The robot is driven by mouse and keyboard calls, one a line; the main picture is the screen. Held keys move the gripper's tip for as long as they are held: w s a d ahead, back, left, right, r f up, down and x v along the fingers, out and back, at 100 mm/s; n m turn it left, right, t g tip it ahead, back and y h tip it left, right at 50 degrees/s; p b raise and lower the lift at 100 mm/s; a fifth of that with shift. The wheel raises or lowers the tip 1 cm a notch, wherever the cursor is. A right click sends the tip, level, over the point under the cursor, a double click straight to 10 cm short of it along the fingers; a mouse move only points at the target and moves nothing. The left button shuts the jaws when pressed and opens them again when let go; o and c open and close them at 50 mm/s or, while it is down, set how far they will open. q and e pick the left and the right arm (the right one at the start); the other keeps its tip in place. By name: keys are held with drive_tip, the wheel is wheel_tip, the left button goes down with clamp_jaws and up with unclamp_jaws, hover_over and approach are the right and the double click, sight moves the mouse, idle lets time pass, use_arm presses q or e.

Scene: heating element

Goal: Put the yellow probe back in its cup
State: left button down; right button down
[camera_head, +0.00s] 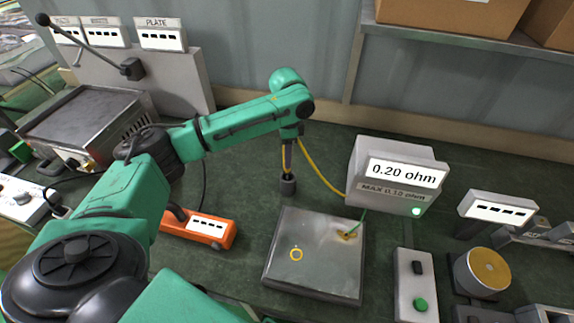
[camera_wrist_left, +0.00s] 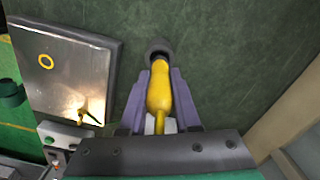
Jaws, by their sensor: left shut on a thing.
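My left gripper (camera_head: 287,158) points down and is shut on the yellow probe, just above the small dark cup (camera_head: 288,185). In the left wrist view the yellow probe (camera_wrist_left: 159,90) lies between the two purple-grey fingers, with its far end at the mouth of the cup (camera_wrist_left: 159,47). The probe's tip is hidden there, and I cannot tell how deep it sits in the cup. A yellow cable (camera_head: 318,170) runs from the probe to the grey meter (camera_head: 372,165), which reads 0.20 ohm. My right gripper is not in view.
A metal plate (camera_head: 285,268) with a yellow ring mark and a green-wired clip (camera_head: 348,235) lies in front of the cup. An orange box (camera_head: 205,232) is to the left. A switch box (camera_head: 416,285) is to the right. The green bench around the cup is clear.

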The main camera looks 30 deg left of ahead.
use_arm(q)
wheel_tip(320, 180, down, 5)
drive_tip(key=shift+f+p, duration=0.1)
drive_tip(key=shift+p, duration=0.2)
drive_tip(key=shift+d, duration=0.1)
drive_tip(key=c, duration=0.6)
unclamp_jaws()
wheel_tip(320, 180, up, 11)
drive_tip(key=shift+r+b, duration=0.15)
drive_tip(key=shift+b, duration=1.1)
drive_tip(key=shift+r, duration=0.5)
drive_tip(key=shift+f, duration=0.1)
